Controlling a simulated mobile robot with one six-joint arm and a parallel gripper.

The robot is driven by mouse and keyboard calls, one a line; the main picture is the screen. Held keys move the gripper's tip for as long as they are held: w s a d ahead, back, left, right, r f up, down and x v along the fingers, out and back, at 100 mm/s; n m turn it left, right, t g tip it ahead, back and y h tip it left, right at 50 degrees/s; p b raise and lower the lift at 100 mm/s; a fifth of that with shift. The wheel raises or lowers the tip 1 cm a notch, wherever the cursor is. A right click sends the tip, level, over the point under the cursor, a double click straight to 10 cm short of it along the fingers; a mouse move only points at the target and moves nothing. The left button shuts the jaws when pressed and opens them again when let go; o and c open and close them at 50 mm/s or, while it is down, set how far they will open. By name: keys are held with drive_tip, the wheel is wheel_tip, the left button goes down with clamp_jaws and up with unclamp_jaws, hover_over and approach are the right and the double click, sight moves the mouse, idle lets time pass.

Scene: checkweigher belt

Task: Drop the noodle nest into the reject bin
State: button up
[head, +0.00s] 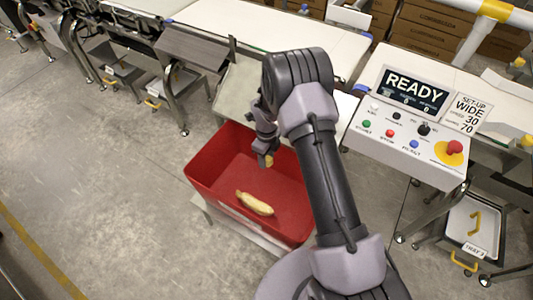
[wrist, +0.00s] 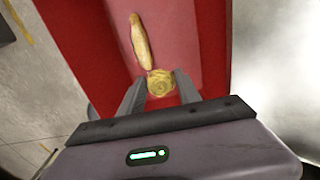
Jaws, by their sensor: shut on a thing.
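The noodle nest (wrist: 160,83) is a small round yellow coil between my fingertips in the wrist view. My gripper (wrist: 158,84) is shut on it. In the head view the nest (head: 268,160) shows as a small yellow bit at the tip of my gripper (head: 266,157). The red reject bin (head: 217,153) is below, and my gripper is over its opening, inside the rim outline as seen from above. The nest's height above the bin floor is hard to tell. The bin wall also shows in the wrist view (wrist: 85,50).
A long yellowish bread-like item (head: 254,203) lies on the bin floor. A control panel (head: 408,128) reading READY stands to the right. A grey chute plate (head: 238,92) rises behind the bin. Bare concrete floor (head: 90,190) lies to the left.

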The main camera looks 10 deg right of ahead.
drive_tip(key=shift+f, duration=0.4)
drive_tip(key=o, duration=1.4)
wheel_tip(320, 180, up, 18)
drive_tip(key=p, duration=0.5)
drive_tip(key=shift+f+p, duration=0.25)
drive_tip(key=shift+p, duration=0.15)
